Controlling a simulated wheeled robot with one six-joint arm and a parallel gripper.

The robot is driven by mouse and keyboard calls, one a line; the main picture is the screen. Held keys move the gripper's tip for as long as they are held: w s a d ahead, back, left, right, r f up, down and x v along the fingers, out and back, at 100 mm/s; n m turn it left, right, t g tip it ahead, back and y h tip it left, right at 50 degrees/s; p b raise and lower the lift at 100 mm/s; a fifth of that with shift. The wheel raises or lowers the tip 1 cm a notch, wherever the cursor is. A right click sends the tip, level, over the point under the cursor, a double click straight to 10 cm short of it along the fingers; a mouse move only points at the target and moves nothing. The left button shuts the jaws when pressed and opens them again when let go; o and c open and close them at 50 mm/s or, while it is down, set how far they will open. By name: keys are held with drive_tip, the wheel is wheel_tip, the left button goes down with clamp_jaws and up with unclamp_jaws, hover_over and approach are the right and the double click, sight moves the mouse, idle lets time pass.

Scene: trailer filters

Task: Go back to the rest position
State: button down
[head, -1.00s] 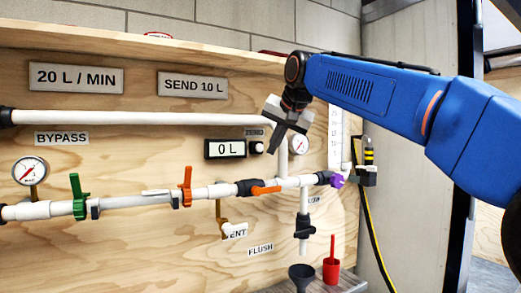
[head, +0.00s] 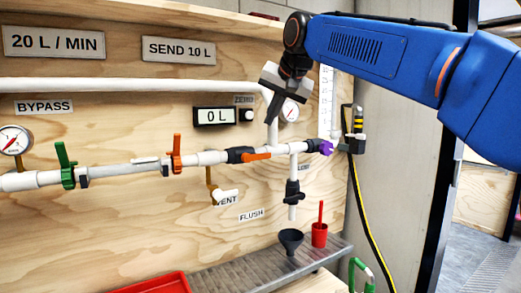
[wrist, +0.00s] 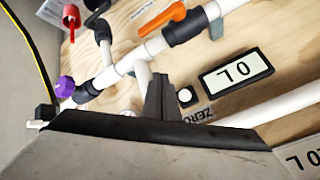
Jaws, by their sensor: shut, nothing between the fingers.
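My gripper (head: 275,112) hangs from the blue arm in front of the upper right of the plywood panel, fingers pointing down and shut with nothing between them. In the head view it is right of the "0 L" display (head: 215,116) and partly covers the vertical white pipe and the small gauge (head: 289,111). In the wrist view the closed fingers (wrist: 162,97) show beside the display's round knob (wrist: 186,96); I cannot tell any contact.
The white pipe run carries a green handle (head: 66,165), a red-orange handle (head: 176,153), an orange handle (head: 255,156) and a purple fitting (head: 326,147). A dark funnel (head: 290,240) and red cup (head: 320,234) stand on the grey shelf (head: 240,272). A red tray (head: 155,285) is below.

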drive_tip(key=s+d+f+g+h, duration=0.1)
drive_tip(key=s+d+f+h, duration=0.1)
drive_tip(key=s+d+f, duration=1.7)
drive_tip(key=s+d+f+g+h, duration=0.1)
drive_tip(key=s+d+f, duration=0.4)
drive_tip(key=s+f, duration=0.4)
drive_tip(key=s+d+f+n+g+h, duration=0.1)
drive_tip(key=s+d+f, duration=0.5)
drive_tip(key=f, duration=0.9)
drive_tip(key=s, duration=0.3)
drive_tip(key=shift+s+f+n, duration=0.2)
drive_tip(key=shift+f+n, duration=0.1)
drive_tip(key=shift+f, duration=0.1)
